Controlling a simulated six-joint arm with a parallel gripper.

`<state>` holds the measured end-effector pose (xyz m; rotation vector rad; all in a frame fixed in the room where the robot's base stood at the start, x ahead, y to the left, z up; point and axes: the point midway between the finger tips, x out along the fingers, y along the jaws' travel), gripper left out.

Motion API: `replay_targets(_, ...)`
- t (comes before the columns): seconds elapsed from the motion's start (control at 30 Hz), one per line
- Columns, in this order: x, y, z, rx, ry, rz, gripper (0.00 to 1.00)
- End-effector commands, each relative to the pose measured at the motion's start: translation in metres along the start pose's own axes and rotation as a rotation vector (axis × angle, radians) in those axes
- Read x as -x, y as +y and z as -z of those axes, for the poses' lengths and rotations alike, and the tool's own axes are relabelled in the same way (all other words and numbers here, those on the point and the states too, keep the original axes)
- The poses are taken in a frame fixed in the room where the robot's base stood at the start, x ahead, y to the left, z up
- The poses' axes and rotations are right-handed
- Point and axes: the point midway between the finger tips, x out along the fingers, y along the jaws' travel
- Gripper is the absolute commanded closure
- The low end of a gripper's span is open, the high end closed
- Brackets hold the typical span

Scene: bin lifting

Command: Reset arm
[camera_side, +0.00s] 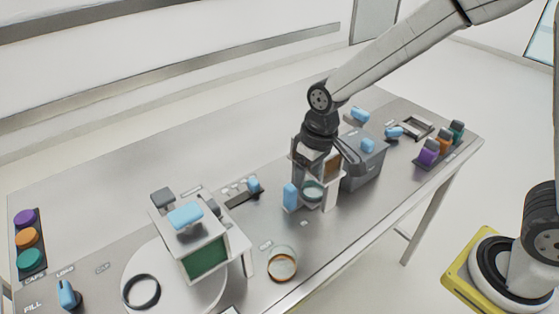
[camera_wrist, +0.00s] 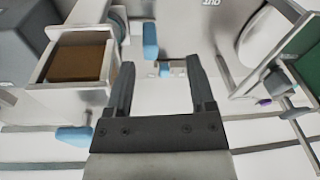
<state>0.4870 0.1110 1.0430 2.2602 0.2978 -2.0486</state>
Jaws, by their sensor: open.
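My gripper (camera_wrist: 162,88) is open, with its two dark fingers apart and nothing between them in the wrist view. In the side view my gripper is over the middle-right of the table, close to a white open-topped bin (camera_side: 328,192). In the wrist view this bin (camera_wrist: 103,92) is left of my fingers, with brown material inside. A blue handle (camera_wrist: 150,42) lies ahead of the fingers, apart from them. My arm reaches down from the upper right in the side view, and part of the white bin is hidden behind the gripper.
A grey box (camera_side: 365,162) with blue handles stands right of my gripper. A white box with a green panel (camera_side: 207,262) stands on a round plate at the front left. A ring-shaped dish (camera_side: 282,264) lies between. Coloured caps (camera_side: 28,237) sit at the far left. The table's back middle is clear.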

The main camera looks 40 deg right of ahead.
Motion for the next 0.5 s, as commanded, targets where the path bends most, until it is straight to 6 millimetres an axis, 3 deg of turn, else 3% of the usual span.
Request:
replay_targets(0.13,0.011,0.025,-0.025,0.009,0.015,-0.036,0.29)
replay_targets(0.5,0.011,0.081,-0.096,-0.143,0.107,-0.091,0.29)
